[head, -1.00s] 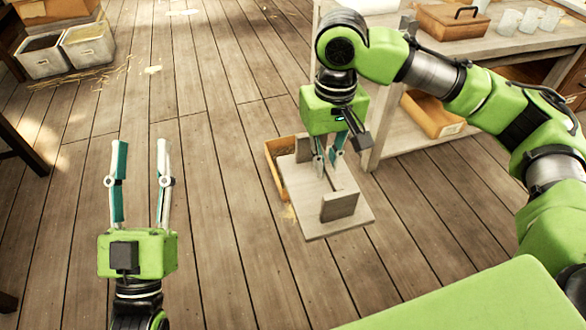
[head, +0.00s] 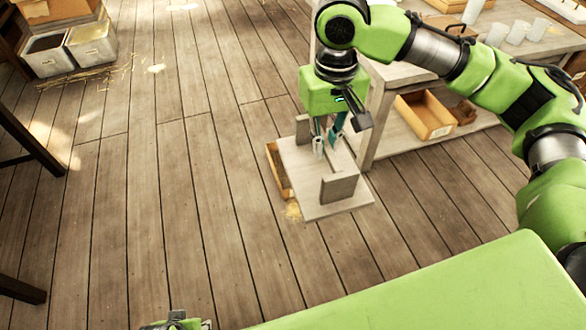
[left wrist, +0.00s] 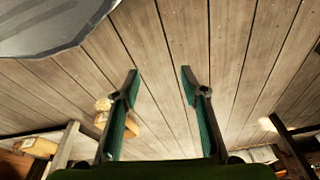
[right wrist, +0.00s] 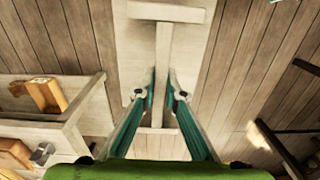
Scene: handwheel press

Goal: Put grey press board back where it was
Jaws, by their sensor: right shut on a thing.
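The grey press board (head: 308,190) is a flat pale-grey board with an upright block at each end and a narrow rail between them. My right gripper (head: 325,150) is shut on its middle, apparently on the rail, and holds the board roughly level in front of the bench. The right wrist view shows the board (right wrist: 130,60) between and beyond the fingers, which are close together. My left gripper (left wrist: 160,75) is open and empty in the left wrist view, over floor. Only its top edge shows at the bottom of the head view.
A wooden box (head: 276,158) is partly hidden below the board. The bench (head: 385,75) stands at right, with cups (head: 512,33) on top and an open wooden box (head: 425,115) on its lower shelf. Bins (head: 92,46) stand back left. The floor at left is open.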

